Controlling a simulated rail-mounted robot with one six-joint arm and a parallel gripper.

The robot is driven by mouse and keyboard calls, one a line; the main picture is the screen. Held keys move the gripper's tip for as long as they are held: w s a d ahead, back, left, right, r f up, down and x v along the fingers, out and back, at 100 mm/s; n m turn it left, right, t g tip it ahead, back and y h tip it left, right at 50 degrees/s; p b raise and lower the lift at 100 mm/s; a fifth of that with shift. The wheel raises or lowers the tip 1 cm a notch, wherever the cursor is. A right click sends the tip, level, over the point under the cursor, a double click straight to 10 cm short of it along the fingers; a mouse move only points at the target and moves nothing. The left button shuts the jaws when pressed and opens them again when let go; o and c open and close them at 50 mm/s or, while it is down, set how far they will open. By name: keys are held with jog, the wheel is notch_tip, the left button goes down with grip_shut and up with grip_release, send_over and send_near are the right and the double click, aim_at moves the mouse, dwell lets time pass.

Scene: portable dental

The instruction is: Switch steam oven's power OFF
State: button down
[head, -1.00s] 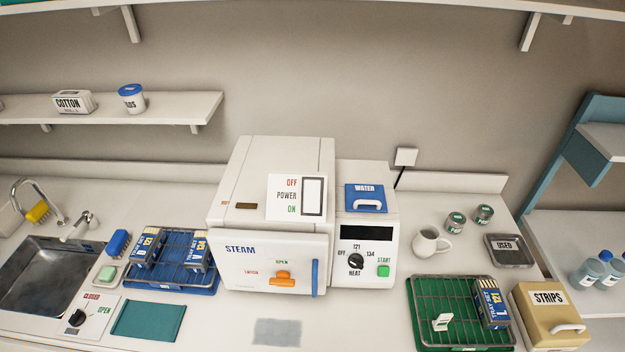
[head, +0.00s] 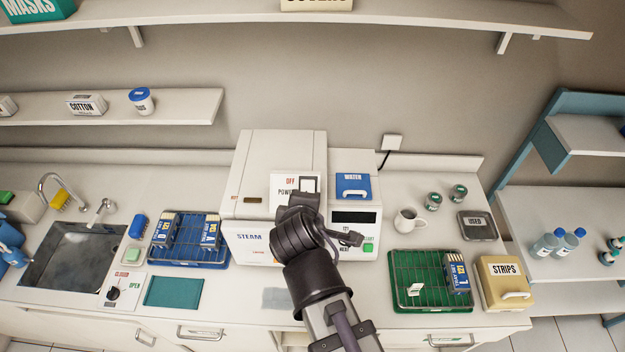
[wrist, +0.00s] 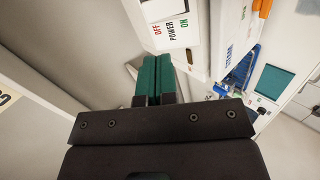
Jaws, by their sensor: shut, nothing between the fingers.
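The white steam oven (head: 272,150) stands on the counter against the back wall. Its power panel (head: 283,181) has a white rocker switch (head: 308,184) in a dark frame. OFF is at the top; the arm hides the ON label and the switch's lower part in the head view. The panel also shows at the top of the wrist view (wrist: 175,38), with the switch (wrist: 160,8) cut by the frame edge. Which way the rocker is tilted is unclear. My gripper's green fingers (wrist: 153,63) are shut and empty, close to the panel, with no contact visible.
The water tank's blue lid (head: 353,186) and the heat dial panel (head: 368,218) are right of my arm. A blue rack (head: 185,262) stands left and a green tray rack (head: 430,305) right. A shelf (head: 430,20) runs overhead. A mug (head: 408,221) stands behind the green rack.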

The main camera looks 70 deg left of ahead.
aim_at(308, 187)
jog(key=shift+w+a+r+n+y, duration=0.1)
jog(key=shift+a+r+n+y, duration=0.15)
jog(key=shift+n, duration=0.45)
jog(key=b+x, duration=0.8)
jog(key=x, duration=0.5)
jog(key=shift+f, duration=0.2)
jog(key=shift+w+a+f+b, duration=0.1)
jog(key=shift+a+f+b, duration=0.1)
jog(key=shift+a+b, duration=0.2)
